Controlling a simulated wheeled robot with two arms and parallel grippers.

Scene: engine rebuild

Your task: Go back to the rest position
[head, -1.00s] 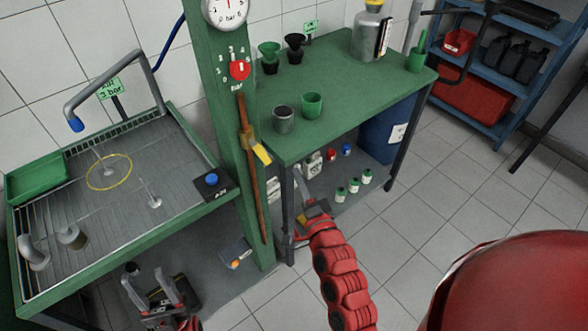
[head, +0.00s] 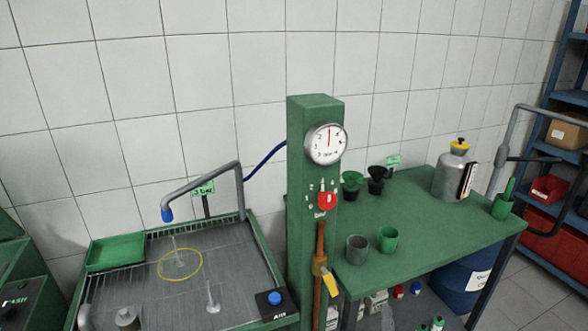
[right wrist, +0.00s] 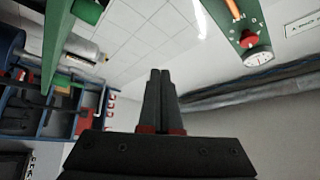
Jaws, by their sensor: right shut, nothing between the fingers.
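My right gripper (right wrist: 160,78) shows in the right wrist view with its two dark fingers together and nothing between them. It is in free space, with the wall and floor tiles behind it. In the head view at most a small grey piece near the bottom edge, under the green table, could be part of it; I cannot tell. My left gripper is outside both views now.
A green post (head: 300,190) with a gauge (head: 326,144) and red knob (head: 327,201) stands between the wash tray (head: 225,285) and the green table (head: 440,235). Cups (head: 388,239), funnels and a metal canister (head: 451,175) stand on the table. Blue shelves (head: 571,75) are at right.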

